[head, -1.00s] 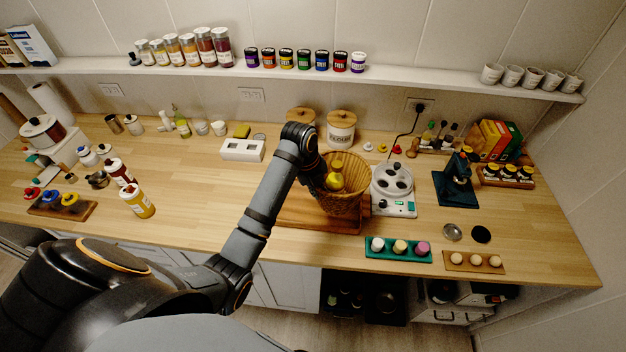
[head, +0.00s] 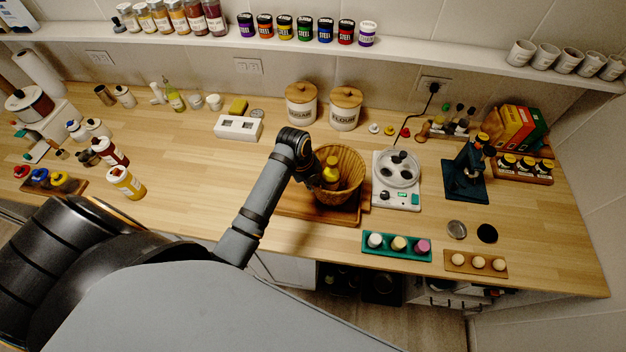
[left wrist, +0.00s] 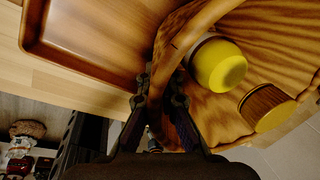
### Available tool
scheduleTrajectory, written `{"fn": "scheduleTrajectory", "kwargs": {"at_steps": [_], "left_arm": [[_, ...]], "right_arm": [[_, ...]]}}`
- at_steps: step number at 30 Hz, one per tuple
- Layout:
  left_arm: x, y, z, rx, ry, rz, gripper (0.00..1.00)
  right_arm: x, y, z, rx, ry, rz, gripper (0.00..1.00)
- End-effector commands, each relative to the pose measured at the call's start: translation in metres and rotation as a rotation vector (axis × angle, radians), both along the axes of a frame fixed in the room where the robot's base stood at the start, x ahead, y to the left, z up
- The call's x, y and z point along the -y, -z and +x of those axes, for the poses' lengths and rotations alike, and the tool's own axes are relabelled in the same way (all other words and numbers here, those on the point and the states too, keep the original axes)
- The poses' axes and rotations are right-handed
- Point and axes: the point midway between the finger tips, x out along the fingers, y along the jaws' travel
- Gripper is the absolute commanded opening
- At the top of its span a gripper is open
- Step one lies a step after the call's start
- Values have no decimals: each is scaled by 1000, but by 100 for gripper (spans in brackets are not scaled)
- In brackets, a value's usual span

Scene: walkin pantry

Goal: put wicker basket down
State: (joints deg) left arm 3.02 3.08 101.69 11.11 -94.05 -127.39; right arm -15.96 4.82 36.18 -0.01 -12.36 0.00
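The wicker basket (head: 350,189) is over the right part of a wooden tray (head: 290,207) on the counter. I cannot tell whether its base touches the tray. Yellow-topped contents (head: 331,168) show inside it. My left gripper (head: 313,176) is at the basket's left rim. In the left wrist view, its two fingers (left wrist: 160,98) are closed around the basket rim (left wrist: 188,38), with a yellow item (left wrist: 220,66) and a wood-topped item (left wrist: 267,107) inside the basket. The tray's raised edge (left wrist: 75,85) lies to the left there. My right gripper is not in view.
A white scale (head: 397,180) stands close to the basket's right. Sugar (head: 301,106) and flour (head: 346,112) canisters stand behind it. A green tray of jars (head: 397,247) is at the front right. The counter left of the wooden tray is clear.

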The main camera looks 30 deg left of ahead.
Motion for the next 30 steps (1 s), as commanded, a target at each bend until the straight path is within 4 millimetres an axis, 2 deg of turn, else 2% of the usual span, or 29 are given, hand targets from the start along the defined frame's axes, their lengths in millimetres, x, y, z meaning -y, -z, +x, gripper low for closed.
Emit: {"fn": "scheduleTrajectory", "kwargs": {"at_steps": [1,3,7,9,12,17,22,30], "left_arm": [[0,2,-2,-8,0,-2,0],[0,3,-3,-11,1,0,11],[0,3,-2,-9,0,0,28],[0,3,-2,-8,0,-1,28],[0,2,-2,-8,0,-1,28],[-1,0,-2,-6,0,-1,28],[-5,-25,-5,-1,1,2,28],[-14,-89,-16,-2,1,3,28]], "right_arm": [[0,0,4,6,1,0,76],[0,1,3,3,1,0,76],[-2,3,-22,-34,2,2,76],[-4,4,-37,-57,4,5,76],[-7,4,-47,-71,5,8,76],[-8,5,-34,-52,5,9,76],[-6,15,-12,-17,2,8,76],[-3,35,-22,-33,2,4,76]]}}
